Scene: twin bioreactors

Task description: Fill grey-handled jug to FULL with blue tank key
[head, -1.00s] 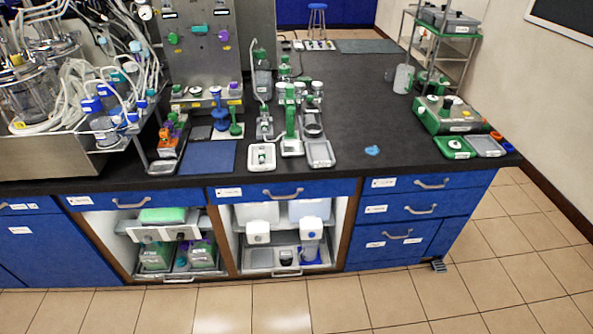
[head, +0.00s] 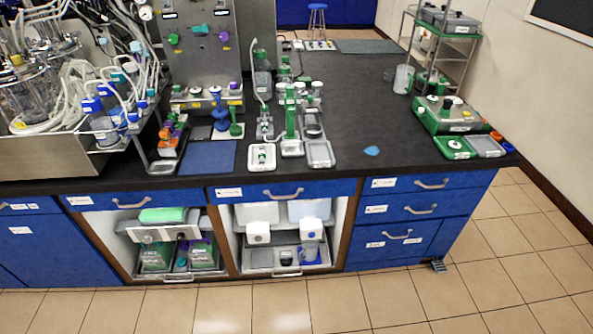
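A clear jug (head: 403,79) with what looks like a greyish handle stands upright on the far right of the black bench, near the shelf rack. Its fill marks are too small to read. A tall blue piece (head: 216,107), possibly the blue tank key, stands on a small board beside a green one (head: 236,120). In the open middle cabinet, a white tank front (head: 258,232) sits beside another (head: 309,229), which has a blue-tinted vessel (head: 311,252) below it. Neither of my grippers is in view.
Bioreactor glassware and tubing (head: 100,75) crowd the left of the bench. Green-and-grey equipment (head: 290,120) stands mid-bench, and a green scale-like device (head: 447,115) at right. The bench's centre right is clear, as is the tiled floor (head: 350,305).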

